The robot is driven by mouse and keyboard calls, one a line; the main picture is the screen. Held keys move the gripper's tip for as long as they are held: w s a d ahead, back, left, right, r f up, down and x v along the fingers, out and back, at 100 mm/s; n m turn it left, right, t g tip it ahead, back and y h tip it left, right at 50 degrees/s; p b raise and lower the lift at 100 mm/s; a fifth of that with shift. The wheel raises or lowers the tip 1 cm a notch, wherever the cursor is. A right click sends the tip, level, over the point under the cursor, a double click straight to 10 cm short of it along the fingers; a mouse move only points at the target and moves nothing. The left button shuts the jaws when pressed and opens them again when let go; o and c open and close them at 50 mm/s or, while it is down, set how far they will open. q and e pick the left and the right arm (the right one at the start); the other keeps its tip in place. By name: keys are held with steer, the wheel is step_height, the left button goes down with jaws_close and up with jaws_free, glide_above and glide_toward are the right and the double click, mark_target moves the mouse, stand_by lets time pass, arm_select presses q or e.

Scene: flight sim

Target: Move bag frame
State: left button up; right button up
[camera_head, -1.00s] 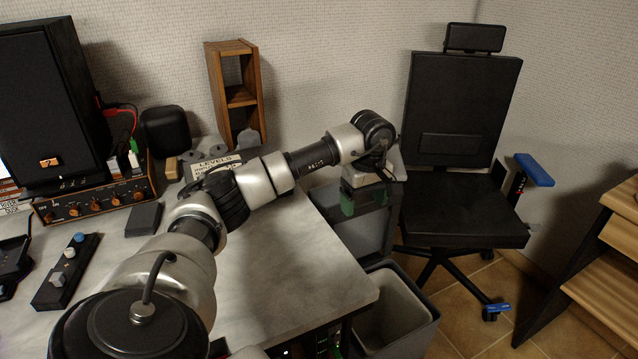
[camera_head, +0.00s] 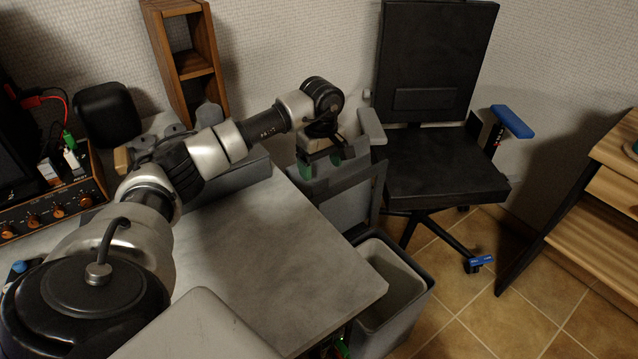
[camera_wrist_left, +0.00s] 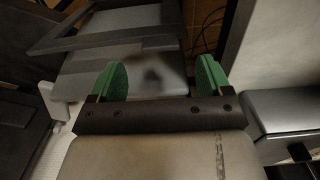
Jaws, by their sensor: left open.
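The bag frame appears to be the grey panel with dark bars (camera_head: 347,200) standing upright beyond the desk's right edge, behind the open bin. My left gripper (camera_head: 322,164) is open at the top of this frame, with its green fingertips pointing down. In the left wrist view, the open left gripper (camera_wrist_left: 160,80) has its green pads apart, with a grey panel and dark bars of the frame (camera_wrist_left: 130,42) beyond and between them. I cannot tell whether the pads touch it. My right gripper is not in view.
A grey open bin (camera_head: 402,290) stands by the desk (camera_head: 290,255). A black office chair (camera_head: 445,170) is close behind the frame. A wooden shelf (camera_head: 195,65) and a black speaker (camera_head: 107,112) stand at the back of the desk.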

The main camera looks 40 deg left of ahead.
mark_target(320, 183)
arm_select(q)
step_height(320, 183, down, 6)
steer(key=shift+a+f+b, duration=0.1)
steer(key=shift+f+b, duration=0.1)
steer(key=shift+b, duration=0.1)
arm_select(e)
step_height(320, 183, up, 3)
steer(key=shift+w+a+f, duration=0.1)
arm_select(q)
steer(key=shift+c, duration=0.3)
